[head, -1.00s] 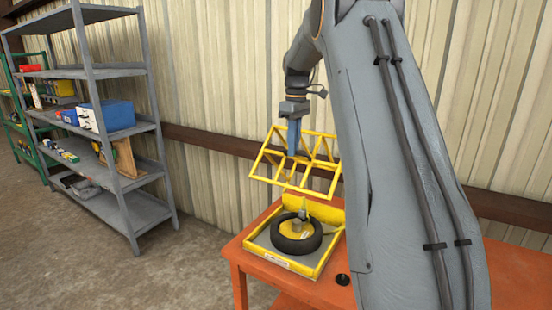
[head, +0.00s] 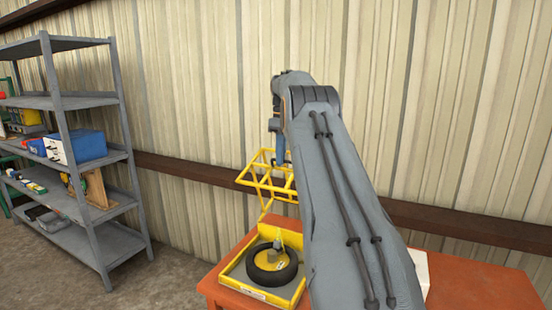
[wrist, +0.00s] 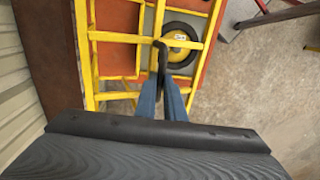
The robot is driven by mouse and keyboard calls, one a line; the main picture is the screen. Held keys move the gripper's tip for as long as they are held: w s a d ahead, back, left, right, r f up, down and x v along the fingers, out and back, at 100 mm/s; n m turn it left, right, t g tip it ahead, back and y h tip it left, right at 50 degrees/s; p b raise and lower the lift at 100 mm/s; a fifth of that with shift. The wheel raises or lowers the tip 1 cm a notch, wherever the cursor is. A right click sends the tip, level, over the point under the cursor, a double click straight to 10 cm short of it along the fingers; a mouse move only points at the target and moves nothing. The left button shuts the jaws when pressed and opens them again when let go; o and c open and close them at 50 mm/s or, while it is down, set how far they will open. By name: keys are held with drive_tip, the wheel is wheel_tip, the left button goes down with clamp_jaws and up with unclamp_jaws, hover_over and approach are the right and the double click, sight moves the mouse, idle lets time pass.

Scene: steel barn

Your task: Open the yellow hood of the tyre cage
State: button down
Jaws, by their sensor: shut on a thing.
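The yellow hood (head: 262,183), an open frame of bars, stands raised above the tyre cage's yellow base tray (head: 258,292). A black tyre with a yellow hub (head: 272,266) lies in the tray. My gripper (head: 281,152) is at the hood's upper part, partly hidden by my arm. In the wrist view, its blue fingers (wrist: 170,98) are shut on the hood's dark handle (wrist: 161,52). The hood's bars (wrist: 118,37) spread beyond the fingers, with the tyre (wrist: 179,44) seen past them. My arm hides the hood's right side in the head view.
The cage sits on an orange table (head: 450,280) against a corrugated metal wall (head: 200,90). A brown rail (head: 190,168) runs along the wall behind the hood. A grey shelf (head: 75,100) with boxes stands at left, with open floor between.

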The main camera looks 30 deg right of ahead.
drive_tip(key=shift+d+f, duration=0.35)
drive_tip(key=shift+f, duration=0.15)
drive_tip(key=c, duration=1.8)
unclamp_jaws()
drive_tip(key=shift+w+d, duration=0.1)
drive_tip(key=shift+c, duration=0.2)
drive_tip(key=shift+r, duration=0.15)
drive_tip(key=shift+w+r, duration=0.1)
drive_tip(key=shift+a, duration=0.25)
